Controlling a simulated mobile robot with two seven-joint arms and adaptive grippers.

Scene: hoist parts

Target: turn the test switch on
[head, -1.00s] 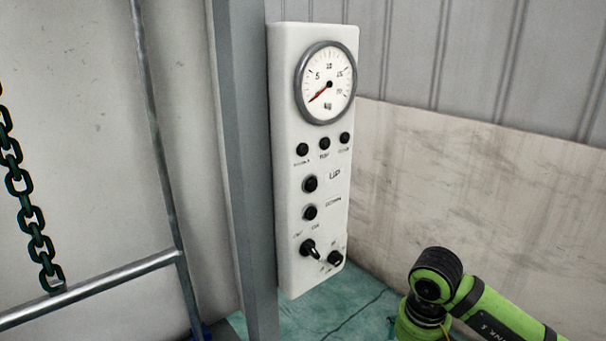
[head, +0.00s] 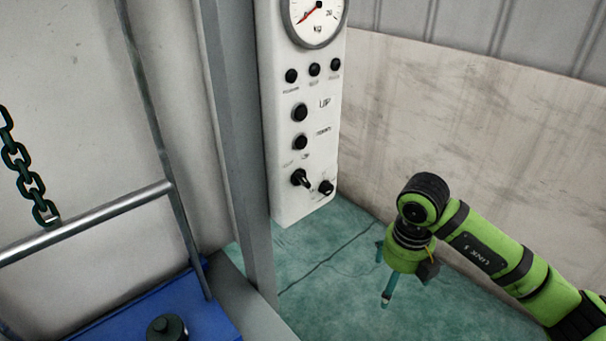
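A white control panel (head: 283,205) stands upright on a grey post, with its gauge cut off at the top. Two black rotary knobs sit near its lower end, a larger left knob (head: 301,178) with a pointer and a smaller right knob (head: 326,187). Their labels are too small to read, so I cannot tell which is the test switch. My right gripper (head: 383,276) is to the right of and below the panel, apart from it. It points down, and its teal fingers look spread and empty. My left gripper is not in view.
Above the knobs are an UP button (head: 300,112), a second button (head: 300,142) and a row of small black round parts (head: 314,69). A grey post (head: 243,150), a metal rail (head: 90,220) and a chain (head: 15,155) are left. A blue surface (head: 200,304) is below. Green floor is clear.

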